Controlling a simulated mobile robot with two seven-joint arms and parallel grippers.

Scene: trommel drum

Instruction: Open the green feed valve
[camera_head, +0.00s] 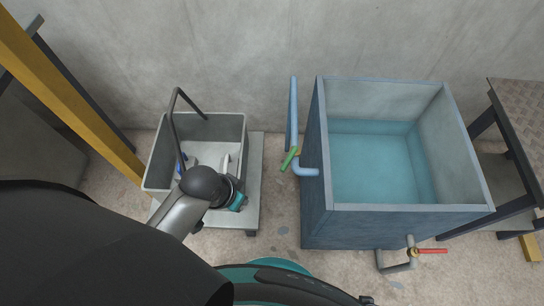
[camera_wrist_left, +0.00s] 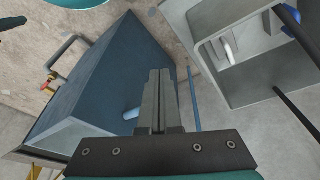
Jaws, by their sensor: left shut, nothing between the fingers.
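The green feed valve handle (camera_head: 289,158) sits on the light-blue feed pipe (camera_head: 293,115) at the left wall of the water tank (camera_head: 311,215). It is tilted, with its upper end to the right. My left arm reaches over the grey bin in the head view, left of the valve and apart from it. In the left wrist view my left gripper (camera_wrist_left: 160,78) is shut and empty, its fingers in front of the tank and pipe (camera_wrist_left: 193,105). The green handle does not show there. My right gripper is not in view.
The grey bin (camera_head: 151,172) with a dark bar stands on a pale platform (camera_head: 251,185). A red-handled valve (camera_head: 432,251) is low at the tank's front. A metal-topped stand (camera_head: 520,105) is at right. A floor gap lies between platform and tank.

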